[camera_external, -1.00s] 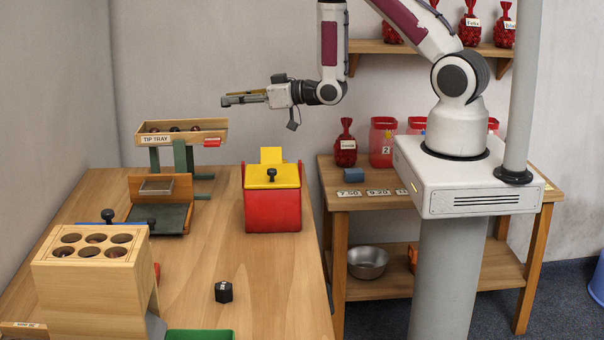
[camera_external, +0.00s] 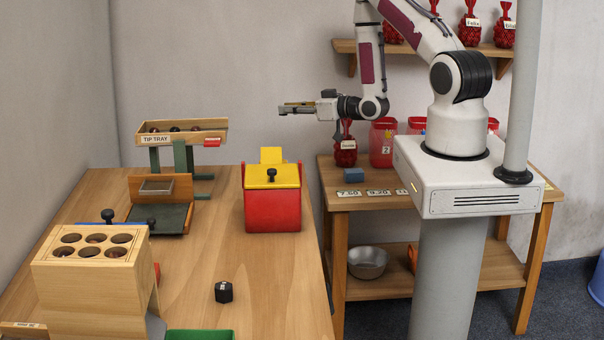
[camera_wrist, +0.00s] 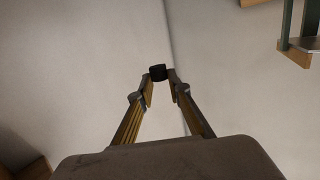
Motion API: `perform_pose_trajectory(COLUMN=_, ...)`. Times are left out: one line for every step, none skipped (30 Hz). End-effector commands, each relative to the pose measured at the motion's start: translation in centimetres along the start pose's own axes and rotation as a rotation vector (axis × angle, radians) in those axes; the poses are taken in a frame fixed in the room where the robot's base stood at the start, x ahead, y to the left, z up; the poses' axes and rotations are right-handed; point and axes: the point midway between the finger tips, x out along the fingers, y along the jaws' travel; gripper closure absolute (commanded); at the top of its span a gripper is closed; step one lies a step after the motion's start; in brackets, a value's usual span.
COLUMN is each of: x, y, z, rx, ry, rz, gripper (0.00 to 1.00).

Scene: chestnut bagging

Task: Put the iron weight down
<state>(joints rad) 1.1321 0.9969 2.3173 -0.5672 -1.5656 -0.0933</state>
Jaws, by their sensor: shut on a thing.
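My gripper (camera_external: 284,108) is in the air, pointing left, above and beyond the gap between the two tables. In the wrist view its fingers (camera_wrist: 160,80) close on a small dark block, which looks like the iron weight (camera_wrist: 158,71), at the very tips. The block is too small to make out in the external view. Another black, many-sided weight (camera_external: 223,292) with a white mark stands on the front of the left table, well apart from my gripper.
A red box (camera_external: 272,210) with a yellow lid stands on the left table (camera_external: 270,275). A tip tray (camera_external: 155,139), a wooden block with holes (camera_external: 90,285) and a green tray (camera_external: 200,335) are also there. The right table holds a blue block (camera_external: 354,175), a red bag (camera_external: 345,155) and price cards.

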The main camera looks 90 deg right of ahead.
Motion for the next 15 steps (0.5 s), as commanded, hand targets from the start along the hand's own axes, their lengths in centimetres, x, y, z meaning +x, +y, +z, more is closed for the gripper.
perform_pose_trajectory(x=-0.5, y=1.2, z=0.5, rx=0.003, ry=-0.001, rz=0.017, gripper=1.00)
perform_pose_trajectory(x=-0.8, y=1.8, z=0.8, rx=0.004, ry=-0.001, rz=0.025, gripper=1.00)
perform_pose_trajectory(x=-1.2, y=2.5, z=1.1, rx=0.005, ry=0.000, rz=0.033, gripper=1.00)
perform_pose_trajectory(x=-1.5, y=3.1, z=1.3, rx=0.007, ry=0.000, rz=0.041, gripper=1.00)
perform_pose_trajectory(x=-1.8, y=3.6, z=1.6, rx=0.008, ry=0.000, rz=0.048, gripper=1.00)
perform_pose_trajectory(x=-2.2, y=4.4, z=2.0, rx=0.010, ry=-0.001, rz=0.059, gripper=1.00)
perform_pose_trajectory(x=-2.5, y=4.9, z=2.2, rx=0.011, ry=-0.001, rz=0.065, gripper=1.00)
perform_pose_trajectory(x=-2.8, y=5.4, z=2.5, rx=0.012, ry=0.000, rz=0.073, gripper=1.00)
perform_pose_trajectory(x=-3.2, y=6.1, z=2.8, rx=0.013, ry=-0.001, rz=0.083, gripper=1.00)
perform_pose_trajectory(x=-3.6, y=6.7, z=3.1, rx=0.014, ry=-0.001, rz=0.091, gripper=1.00)
perform_pose_trajectory(x=-3.9, y=7.1, z=3.3, rx=0.015, ry=-0.001, rz=0.098, gripper=1.00)
perform_pose_trajectory(x=-4.4, y=7.8, z=3.6, rx=0.017, ry=0.000, rz=0.108, gripper=1.00)
perform_pose_trajectory(x=-4.8, y=8.3, z=3.9, rx=0.018, ry=0.000, rz=0.115, gripper=1.00)
perform_pose_trajectory(x=-5.2, y=8.8, z=4.2, rx=0.020, ry=0.000, rz=0.124, gripper=1.00)
perform_pose_trajectory(x=-5.7, y=9.4, z=4.5, rx=0.022, ry=0.000, rz=0.133, gripper=1.00)
